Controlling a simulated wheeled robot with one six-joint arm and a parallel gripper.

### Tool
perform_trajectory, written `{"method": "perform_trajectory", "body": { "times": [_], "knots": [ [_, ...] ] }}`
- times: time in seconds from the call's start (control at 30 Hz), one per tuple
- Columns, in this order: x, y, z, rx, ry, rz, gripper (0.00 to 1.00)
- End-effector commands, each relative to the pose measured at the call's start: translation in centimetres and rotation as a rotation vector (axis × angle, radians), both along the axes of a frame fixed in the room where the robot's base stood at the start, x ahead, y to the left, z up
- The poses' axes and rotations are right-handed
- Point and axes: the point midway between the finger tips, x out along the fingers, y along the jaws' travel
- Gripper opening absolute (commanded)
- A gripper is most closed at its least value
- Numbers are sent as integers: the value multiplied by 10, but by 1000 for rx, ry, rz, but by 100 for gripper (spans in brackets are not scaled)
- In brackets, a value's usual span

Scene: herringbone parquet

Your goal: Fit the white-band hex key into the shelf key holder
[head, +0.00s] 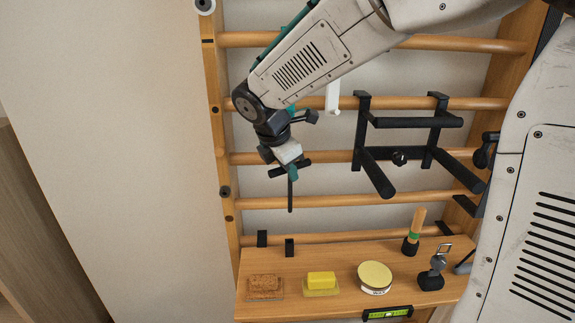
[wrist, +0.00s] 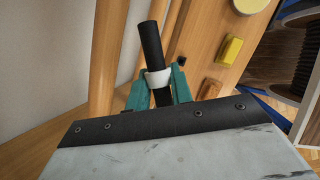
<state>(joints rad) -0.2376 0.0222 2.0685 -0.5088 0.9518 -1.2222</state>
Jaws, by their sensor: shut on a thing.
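My gripper (head: 291,173) is in front of the wall bars, above the left part of the wooden shelf (head: 340,290). Its teal fingers (wrist: 160,88) are shut on the white-band hex key (wrist: 150,42). The key is black, and its white band sits right at the fingertips in the wrist view. In the head view the key's thin dark shaft (head: 290,196) points down, its lower end clear of the shelf. Two small black upright pieces (head: 262,239) (head: 289,248) stand at the shelf's back left. I cannot tell whether either is the key holder.
A black rack (head: 400,156) juts out right of my gripper.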

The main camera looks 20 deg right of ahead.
Motion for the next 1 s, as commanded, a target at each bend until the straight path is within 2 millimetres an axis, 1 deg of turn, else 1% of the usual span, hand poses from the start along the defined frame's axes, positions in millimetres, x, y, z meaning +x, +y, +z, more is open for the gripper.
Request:
{"method": "perform_trajectory", "body": {
  "times": [0.1, 0.7, 0.83, 1.0],
  "knots": [
    [0, 1, -12, 0, 2, 3, 0],
    [0, 3, -72, 0, 1, 5, 0],
    [0, 3, -81, 0, 0, 5, 0],
    [0, 3, -88, 0, 0, 5, 0]
  ]
}}
